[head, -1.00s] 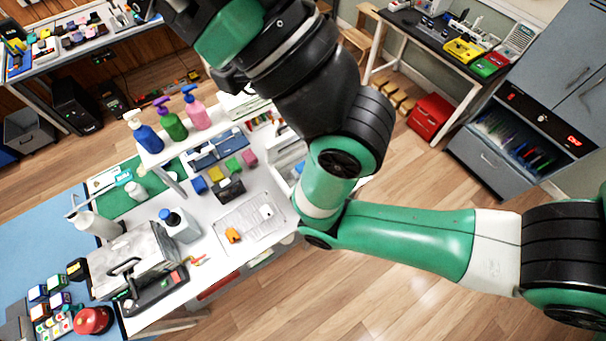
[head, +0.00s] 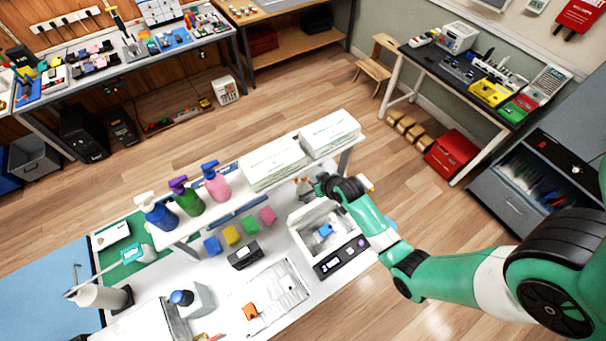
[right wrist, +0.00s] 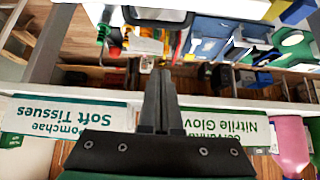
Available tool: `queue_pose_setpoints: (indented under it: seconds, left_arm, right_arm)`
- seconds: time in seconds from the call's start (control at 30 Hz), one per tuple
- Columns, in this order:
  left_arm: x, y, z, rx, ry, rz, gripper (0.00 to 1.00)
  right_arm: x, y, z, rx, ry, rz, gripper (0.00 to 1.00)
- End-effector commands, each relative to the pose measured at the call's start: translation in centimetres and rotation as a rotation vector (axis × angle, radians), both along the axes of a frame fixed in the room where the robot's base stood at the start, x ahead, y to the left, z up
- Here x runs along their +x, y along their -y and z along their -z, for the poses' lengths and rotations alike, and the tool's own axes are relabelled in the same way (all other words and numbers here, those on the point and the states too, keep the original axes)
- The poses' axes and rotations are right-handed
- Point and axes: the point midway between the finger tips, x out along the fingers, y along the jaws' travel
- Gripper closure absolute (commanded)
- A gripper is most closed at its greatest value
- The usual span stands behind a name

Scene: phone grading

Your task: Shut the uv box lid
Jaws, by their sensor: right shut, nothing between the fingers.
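The white uv box (head: 341,258), with a dark display panel on its front, stands at the right end of the white table. Its top looks open, and a blue item (head: 325,230) lies inside. The lid is hard to make out; part of it may be hidden by my right arm. My right gripper (head: 306,189) is at the back edge of the box, shut and empty. In the right wrist view its fingers (right wrist: 158,100) are together, pointing toward the shelf. My left gripper is not in view.
A raised shelf behind the box holds pump bottles (head: 187,196) and white packages (head: 271,163). Colored blocks (head: 231,235), a dark stand and a mat (head: 276,292) with an orange item are left of the box.

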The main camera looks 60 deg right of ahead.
Motion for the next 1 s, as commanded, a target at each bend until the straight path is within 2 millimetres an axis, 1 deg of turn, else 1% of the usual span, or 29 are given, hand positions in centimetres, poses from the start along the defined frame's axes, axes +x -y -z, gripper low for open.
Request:
queue_pose_setpoints:
  seconds: [0.07, 0.17, 0.27, 0.37, 0.5, 0.63, 0.67, 0.73, 0.77, 0.8, 0.9, 1.0]
  left_arm:
    - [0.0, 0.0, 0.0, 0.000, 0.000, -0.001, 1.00]
    - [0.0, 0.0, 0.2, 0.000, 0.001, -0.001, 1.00]
    - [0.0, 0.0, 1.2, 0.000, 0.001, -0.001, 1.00]
    - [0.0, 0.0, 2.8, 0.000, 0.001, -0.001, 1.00]
    - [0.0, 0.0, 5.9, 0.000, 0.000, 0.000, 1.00]
    - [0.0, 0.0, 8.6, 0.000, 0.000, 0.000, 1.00]
    - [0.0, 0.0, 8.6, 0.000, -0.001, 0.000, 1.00]
    - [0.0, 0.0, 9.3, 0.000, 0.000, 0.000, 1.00]
    - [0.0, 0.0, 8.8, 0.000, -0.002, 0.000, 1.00]
    - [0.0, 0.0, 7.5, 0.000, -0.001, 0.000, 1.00]
    - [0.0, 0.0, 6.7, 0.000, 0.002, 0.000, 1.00]
    - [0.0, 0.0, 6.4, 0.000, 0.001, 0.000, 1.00]
  right_arm:
    - [-0.4, 0.0, 0.5, 0.006, -0.010, 0.004, 1.00]
    - [-0.3, 0.0, 0.6, 0.005, -0.009, 0.003, 1.00]
    - [0.2, 0.2, 1.4, 0.005, -0.008, 0.003, 1.00]
    - [1.0, 0.8, 2.8, 0.004, -0.006, 0.003, 1.00]
    - [2.6, 1.8, 5.3, 0.003, -0.005, 0.001, 1.00]
    - [4.2, 2.8, 7.4, 0.003, -0.004, 0.001, 1.00]
    - [4.5, 3.0, 7.5, 0.004, -0.006, 0.001, 1.00]
    - [5.3, 3.5, 8.6, 0.003, -0.005, 0.001, 1.00]
    - [5.1, 3.3, 8.3, 0.005, -0.008, 0.001, 1.00]
    - [4.2, 2.8, 7.6, 0.005, -0.008, 0.001, 1.00]
    - [2.9, 2.0, 7.6, 0.005, -0.008, 0.001, 1.00]
    - [2.2, 1.5, 7.8, 0.004, -0.007, 0.001, 1.00]
